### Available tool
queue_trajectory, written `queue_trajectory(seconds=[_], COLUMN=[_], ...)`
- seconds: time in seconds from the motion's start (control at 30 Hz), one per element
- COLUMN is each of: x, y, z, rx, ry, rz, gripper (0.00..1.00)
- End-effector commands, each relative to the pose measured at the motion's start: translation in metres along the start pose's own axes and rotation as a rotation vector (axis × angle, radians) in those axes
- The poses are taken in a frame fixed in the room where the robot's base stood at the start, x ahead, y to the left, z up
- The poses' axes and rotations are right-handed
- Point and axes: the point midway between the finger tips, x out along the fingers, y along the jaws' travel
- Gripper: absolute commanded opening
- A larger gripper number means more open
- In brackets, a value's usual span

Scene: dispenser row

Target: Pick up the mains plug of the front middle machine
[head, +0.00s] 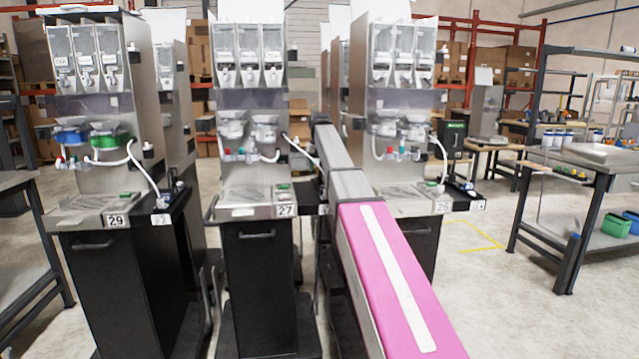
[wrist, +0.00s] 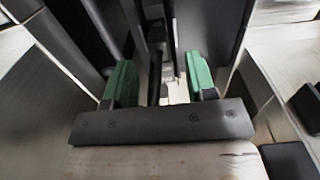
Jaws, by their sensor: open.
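The front middle machine (head: 259,198), marked 27, has a steel upper part and a black cabinet. A white hose (head: 300,148) curves from its spouts toward its right side, where my arm hides part of it. I cannot make out its mains plug for sure in the head view. In the wrist view my gripper (wrist: 160,82) is open, with green fingertips apart. A small pale patch (wrist: 178,93) shows between them, beyond dark upright parts; I cannot tell whether it is the plug or floor. My gripper is not clearly seen in the head view.
Machine 29 (head: 90,130) stands on the left and machine 26 (head: 395,130) on the right, partly behind my arm. More machines stand behind. A workbench (head: 585,165) is at the right. Open floor (head: 490,300) lies at the front right.

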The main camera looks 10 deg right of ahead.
Motion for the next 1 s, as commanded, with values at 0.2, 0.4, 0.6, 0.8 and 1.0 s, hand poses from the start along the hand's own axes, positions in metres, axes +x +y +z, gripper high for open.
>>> queue_trajectory(seconds=[0.2,0.4,0.6,0.8,1.0], x=[0.032,0.042,0.042,0.041,0.04], y=[0.001,0.001,0.001,0.001,0.001], z=[0.003,0.002,0.002,0.002,0.002], rx=[0.0,0.0,0.0,0.0,0.0], ry=[-0.001,0.0,0.0,0.0,0.0], rz=[0.0,0.0,0.0,0.0,0.0], gripper=[0.51,0.51,0.28,0.0,0.0])
